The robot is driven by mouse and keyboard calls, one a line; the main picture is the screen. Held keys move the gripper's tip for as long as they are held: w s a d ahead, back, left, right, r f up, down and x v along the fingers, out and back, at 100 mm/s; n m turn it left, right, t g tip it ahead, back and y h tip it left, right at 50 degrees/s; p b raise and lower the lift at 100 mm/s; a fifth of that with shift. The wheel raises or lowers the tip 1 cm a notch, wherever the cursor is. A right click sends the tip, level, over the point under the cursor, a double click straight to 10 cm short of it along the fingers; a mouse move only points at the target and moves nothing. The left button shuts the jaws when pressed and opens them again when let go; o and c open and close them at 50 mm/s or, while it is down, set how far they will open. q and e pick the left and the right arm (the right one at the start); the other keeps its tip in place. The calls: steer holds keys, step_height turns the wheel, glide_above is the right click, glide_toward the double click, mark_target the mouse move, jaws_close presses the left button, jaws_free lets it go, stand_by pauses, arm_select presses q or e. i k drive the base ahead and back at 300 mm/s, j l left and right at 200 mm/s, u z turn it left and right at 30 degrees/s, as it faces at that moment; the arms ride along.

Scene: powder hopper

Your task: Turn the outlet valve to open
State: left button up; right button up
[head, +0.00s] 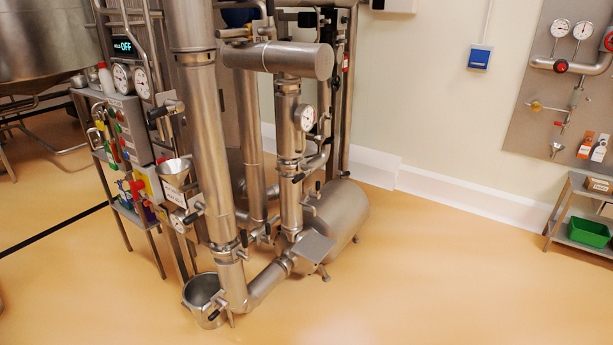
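A small steel cone-shaped hopper (174,172) with a white label (173,196) hangs at the right end of the control stand, left of a tall steel pipe (203,130). Just below it is a small valve fitting with a dark handle (192,217). Whether this is the outlet valve, and whether it is open or shut, is too small to tell. Other dark-handled valves sit on the pipes nearby. A steel bucket (203,300) stands on the floor below. Neither of my grippers shows in the head view.
The control stand (125,130) carries gauges, coloured knobs and a display reading OFF (122,46). A horizontal steel tank (340,213) and low pipes stand to the right. A low shelf with a green bin (588,231) is at the far right. The floor between is clear.

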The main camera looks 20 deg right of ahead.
mark_target(306, 167)
steer(key=i+z, duration=0.15)
steer(key=z, duration=0.25)
steer(key=i+j+z, duration=0.1)
steer(key=z, duration=0.3)
steer(key=i+j+z, duration=0.15)
steer(key=z, duration=0.25)
steer(key=k+j, duration=0.05)
steer(key=j, duration=0.05)
